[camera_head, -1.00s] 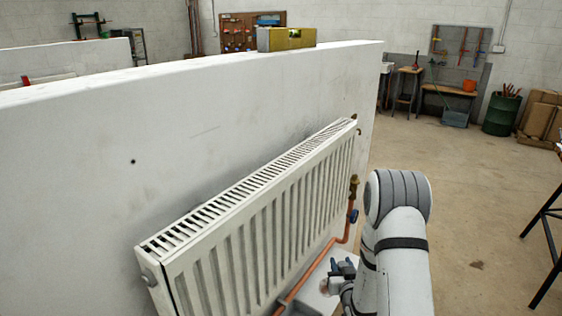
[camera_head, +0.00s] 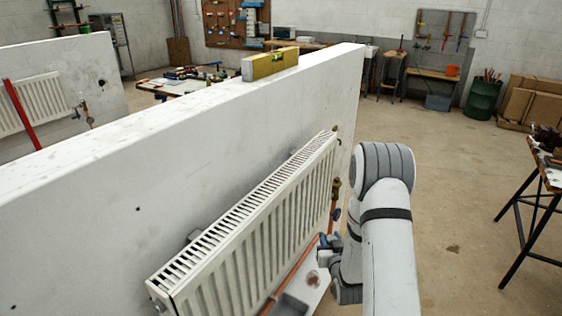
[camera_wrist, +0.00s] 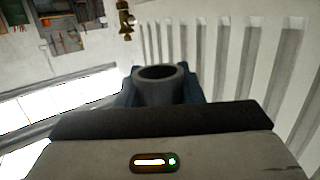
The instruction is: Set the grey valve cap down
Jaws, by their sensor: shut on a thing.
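The grey valve cap (camera_wrist: 157,92) is a dark grey hollow cylinder with its open end showing in the wrist view. My gripper (camera_wrist: 160,84) is shut on it, with blue fingers on both sides. In the head view my gripper (camera_head: 328,243) is beside the right end of the white radiator (camera_head: 250,230), close to the copper pipe. The cap cannot be made out in the head view. A pale board (camera_head: 314,282) lies low beside the radiator, under and in front of my gripper, with a small round brownish mark or ring on it.
A grey tray (camera_head: 290,304) sits at the board's near end, partly cut off. A brass valve (camera_head: 336,188) is on the pipe at the radiator's end. A yellow level (camera_head: 270,64) lies on the white wall's top. A workbench (camera_head: 550,175) stands right, with open floor between.

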